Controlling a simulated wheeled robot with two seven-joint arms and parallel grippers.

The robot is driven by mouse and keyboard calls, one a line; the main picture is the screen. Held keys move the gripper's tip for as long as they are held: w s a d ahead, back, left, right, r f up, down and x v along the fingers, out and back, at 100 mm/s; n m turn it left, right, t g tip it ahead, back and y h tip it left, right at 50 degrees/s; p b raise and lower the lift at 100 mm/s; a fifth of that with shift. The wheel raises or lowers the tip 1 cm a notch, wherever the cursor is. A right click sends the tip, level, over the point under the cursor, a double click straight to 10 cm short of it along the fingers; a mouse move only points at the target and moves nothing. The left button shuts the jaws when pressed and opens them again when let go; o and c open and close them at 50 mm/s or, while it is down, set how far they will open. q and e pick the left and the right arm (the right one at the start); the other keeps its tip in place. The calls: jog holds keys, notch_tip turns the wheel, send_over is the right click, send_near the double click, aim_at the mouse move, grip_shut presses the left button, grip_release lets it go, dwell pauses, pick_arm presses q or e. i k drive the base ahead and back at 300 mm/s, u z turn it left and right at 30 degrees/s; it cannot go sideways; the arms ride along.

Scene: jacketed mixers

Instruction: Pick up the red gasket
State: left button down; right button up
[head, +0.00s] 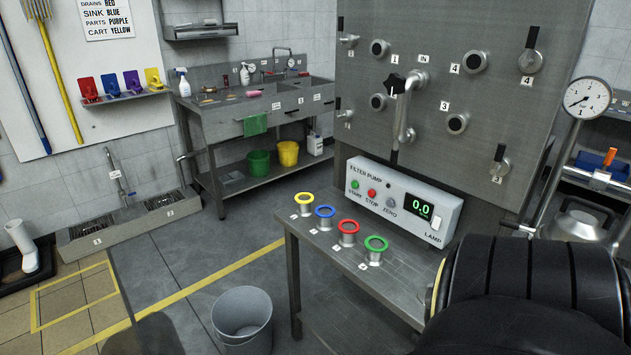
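The red gasket (348,227) is a ring resting on top of a short metal stub, in a row on the steel table (391,291). The blue gasket (325,211) and the yellow gasket (303,198) sit on like stubs to its left, and the green gasket (376,244) to its right. Small white labels lie in front of the stubs. Neither of my grippers shows in the head view. A large black part of what seems to be my own arm fills the lower right.
The white filter pump box (403,201) stands right behind the gaskets, with the steel panel (452,90) and its valves above. A grey bucket (242,316) stands on the floor left of the table. The table is bare in front of the stubs.

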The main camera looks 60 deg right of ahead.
aim_at(340, 223)
jog(key=z, duration=0.8)
jog(key=i, duration=1.1)
jog(key=z, duration=1.5)
jog(key=i, duration=0.2)
jog(key=z, duration=0.1)
